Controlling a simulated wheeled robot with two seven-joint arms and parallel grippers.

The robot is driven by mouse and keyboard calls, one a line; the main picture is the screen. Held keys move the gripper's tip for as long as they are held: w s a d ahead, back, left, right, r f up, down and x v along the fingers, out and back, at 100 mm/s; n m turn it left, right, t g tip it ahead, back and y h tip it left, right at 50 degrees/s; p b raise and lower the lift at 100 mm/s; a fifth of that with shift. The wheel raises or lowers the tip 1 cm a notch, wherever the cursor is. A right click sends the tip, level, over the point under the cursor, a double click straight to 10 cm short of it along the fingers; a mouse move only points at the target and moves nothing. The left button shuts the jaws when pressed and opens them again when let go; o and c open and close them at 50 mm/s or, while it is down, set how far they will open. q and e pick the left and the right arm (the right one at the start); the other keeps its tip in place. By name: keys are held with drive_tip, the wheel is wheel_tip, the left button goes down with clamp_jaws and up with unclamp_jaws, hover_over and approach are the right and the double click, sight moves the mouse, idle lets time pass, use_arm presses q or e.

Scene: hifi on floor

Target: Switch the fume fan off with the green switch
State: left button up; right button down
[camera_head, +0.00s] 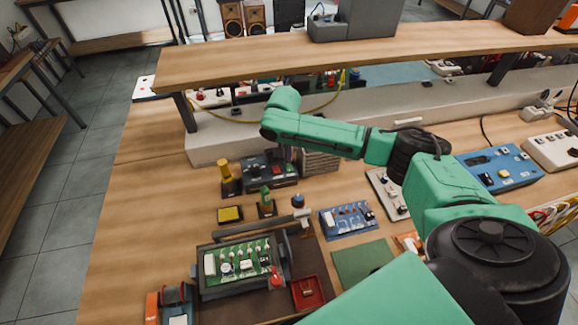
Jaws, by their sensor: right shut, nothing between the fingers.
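My right arm reaches in from the lower right across the bench. Its right gripper (284,153) shows only as a small dark part below the green forearm, over the back of a black box with a red display (272,171). It is shut and empty; the forearm hides most of it. A small green-topped piece (266,199), which looks like the green switch, stands upright in front of that box, apart from the gripper. A slatted box (320,159) behind it on the right may be the fume fan; whether it runs cannot be told. My left gripper is out of view.
A yellow-topped piece (228,178) and a blue-capped piece (298,200) stand either side of the green one. A blue circuit board (347,220) and a framed green board (240,262) lie nearer. A wooden shelf (230,70) overhangs the back.

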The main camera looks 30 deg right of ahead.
sight(288, 164)
drive_tip(key=shift+f+b, duration=0.3)
drive_tip(key=shift+f, duration=0.55)
idle(0.5)
wheel_tip(288, 164, up, 7)
drive_tip(key=p, duration=0.8)
drive_tip(key=shift+p, duration=0.3)
